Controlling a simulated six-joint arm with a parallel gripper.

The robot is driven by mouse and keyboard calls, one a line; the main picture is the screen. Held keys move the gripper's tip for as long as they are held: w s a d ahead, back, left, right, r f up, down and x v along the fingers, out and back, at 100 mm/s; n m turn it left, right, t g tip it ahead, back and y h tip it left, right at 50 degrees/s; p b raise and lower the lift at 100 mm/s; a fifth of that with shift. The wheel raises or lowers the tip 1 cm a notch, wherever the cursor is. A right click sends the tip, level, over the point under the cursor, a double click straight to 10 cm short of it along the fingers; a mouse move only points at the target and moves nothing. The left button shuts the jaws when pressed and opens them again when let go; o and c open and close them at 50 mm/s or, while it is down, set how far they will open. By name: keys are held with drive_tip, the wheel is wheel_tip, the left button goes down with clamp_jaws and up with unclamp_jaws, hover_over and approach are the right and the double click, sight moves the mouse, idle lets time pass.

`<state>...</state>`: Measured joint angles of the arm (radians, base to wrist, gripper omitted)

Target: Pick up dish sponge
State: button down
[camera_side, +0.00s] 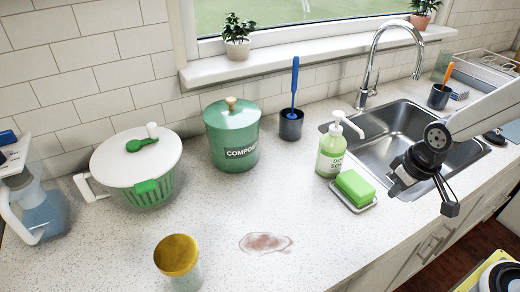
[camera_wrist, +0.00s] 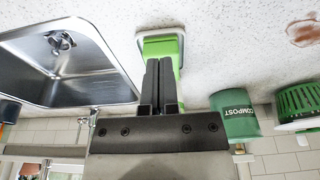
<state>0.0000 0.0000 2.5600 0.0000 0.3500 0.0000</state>
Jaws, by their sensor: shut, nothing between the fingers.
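The dish sponge is a bright green block (camera_side: 355,187) lying on a small pale soap dish (camera_side: 364,208) on the counter, just left of the sink. My gripper (camera_side: 449,209) is shut and empty. It hangs to the right of the sponge, over the front edge of the sink area, clearly apart from it. In the wrist view the shut fingers (camera_wrist: 161,62) point toward the green sponge (camera_wrist: 158,47) and cover part of it.
A green soap bottle (camera_side: 331,153) with a white pump stands directly behind the sponge. The steel sink (camera_side: 385,140) and tall faucet (camera_side: 372,62) are at right. A compost bin (camera_side: 232,140), blue brush cup (camera_side: 291,126) and brown stain (camera_side: 265,243) are left.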

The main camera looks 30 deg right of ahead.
drive_tip(key=c, duration=1.3)
unclamp_jaws()
drive_tip(key=o, duration=1.3)
drive_tip(key=t, duration=0.3)
hover_over(365, 190)
drive_tip(key=s, duration=0.1)
drive_tip(key=shift+s+f, duration=0.1)
drive_tip(key=shift+x, duration=1.25)
